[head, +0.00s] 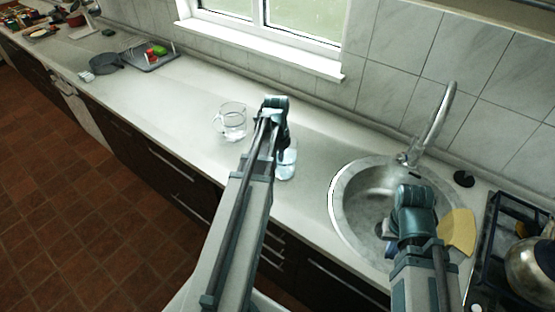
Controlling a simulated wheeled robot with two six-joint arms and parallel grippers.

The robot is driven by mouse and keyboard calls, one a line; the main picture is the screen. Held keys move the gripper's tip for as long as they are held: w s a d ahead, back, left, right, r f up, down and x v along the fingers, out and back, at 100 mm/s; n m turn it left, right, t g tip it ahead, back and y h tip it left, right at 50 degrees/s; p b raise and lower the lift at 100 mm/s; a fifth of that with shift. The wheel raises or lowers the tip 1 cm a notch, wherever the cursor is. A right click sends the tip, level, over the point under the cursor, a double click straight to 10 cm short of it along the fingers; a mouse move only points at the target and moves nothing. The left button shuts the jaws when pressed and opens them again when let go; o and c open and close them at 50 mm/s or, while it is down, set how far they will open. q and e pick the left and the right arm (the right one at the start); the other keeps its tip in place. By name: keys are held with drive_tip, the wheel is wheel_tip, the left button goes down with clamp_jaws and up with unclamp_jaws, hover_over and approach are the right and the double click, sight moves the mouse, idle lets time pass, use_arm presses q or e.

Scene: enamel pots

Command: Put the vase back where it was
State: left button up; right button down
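A clear glass vessel with a bluish tint (288,165), possibly the vase, stands on the counter by the sink's left side. It is partly hidden behind my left arm. My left gripper (283,143) is over or at this vessel. Its fingers are mostly hidden, so I cannot tell whether it grips the glass. My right gripper (390,233) is low over the sink (345,215), pointing down. Its fingers are hidden behind the wrist. A clear glass jug with a handle (232,122) stands on the counter left of my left gripper.
A faucet (436,125) rises behind the sink. A yellowish flat item (458,232) lies right of my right wrist. A stove with a kettle (535,262) is at far right. A dark pan (106,63) and a tray (150,62) are far left; the counter between them and the jug is clear.

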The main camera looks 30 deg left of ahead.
use_arm(q)
wheel_tip(320, 180, up, 11)
drive_tip(key=p, duration=0.9)
drive_tip(key=shift+s+f+p, duration=0.15)
drive_tip(key=shift+f+p, duration=0.05)
drive_tip(key=shift+p, duration=0.15)
drive_tip(key=s+d+n, duration=0.4)
drive_tip(key=d+n, duration=0.1)
drive_tip(key=d, duration=0.5)
drive_tip(key=s+d+n, duration=0.4)
drive_tip(key=d+n, duration=0.1)
drive_tip(key=d, duration=0.5)
drive_tip(key=s+d+n+y, duration=0.1)
drive_tip(key=s+d+n, duration=0.3)
drive_tip(key=d, duration=0.6)
drive_tip(key=shift+d+n, duration=0.4)
drive_tip(key=shift+n, duration=0.2)
